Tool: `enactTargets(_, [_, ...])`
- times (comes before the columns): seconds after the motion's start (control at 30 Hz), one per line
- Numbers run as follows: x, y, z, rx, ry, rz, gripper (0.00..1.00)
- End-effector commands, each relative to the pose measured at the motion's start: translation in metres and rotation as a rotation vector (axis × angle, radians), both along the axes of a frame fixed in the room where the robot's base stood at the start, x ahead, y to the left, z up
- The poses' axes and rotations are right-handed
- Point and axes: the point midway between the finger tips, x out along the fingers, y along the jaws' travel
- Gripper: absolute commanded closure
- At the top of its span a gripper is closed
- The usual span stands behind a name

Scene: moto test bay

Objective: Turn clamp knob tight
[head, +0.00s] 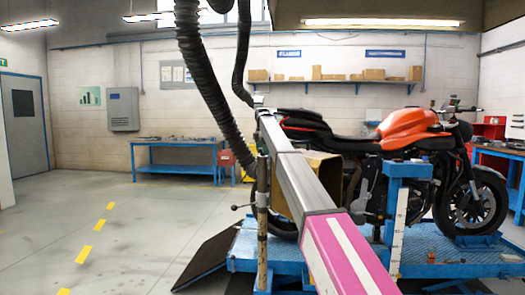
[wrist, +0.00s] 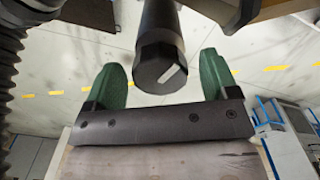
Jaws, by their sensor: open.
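My gripper (wrist: 162,64) shows in the wrist view with two green fingers spread apart. A dark cylindrical knob (wrist: 160,62) appears between them in the picture, with a pale line on its end face. The knob and fingers cannot be made out there.
The orange motorcycle stands on a blue lift (head: 455,262). A ribbed black hose (head: 205,75) hangs beside my arm. An upright post (head: 262,225) with a ball-ended lever (head: 236,207) stands near the lift. A blue workbench (head: 175,157) is at the back; the left floor is clear.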

Motion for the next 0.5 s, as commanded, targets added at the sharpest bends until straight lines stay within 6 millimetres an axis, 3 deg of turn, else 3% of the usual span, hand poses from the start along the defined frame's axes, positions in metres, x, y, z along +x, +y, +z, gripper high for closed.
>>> enactTargets(0.23, [0.0002, 0.0001, -0.0013, 0.000, 0.000, 0.000, 0.20])
enactTargets(0.3, [0.0002, 0.0001, -0.0012, 0.000, 0.000, 0.000, 0.43])
enactTargets(0.4, [0.0002, 0.0001, -0.0011, 0.000, 0.000, 0.000, 0.70])
enactTargets(0.5, [0.0002, 0.0001, -0.0011, 0.000, 0.000, 0.000, 0.69])
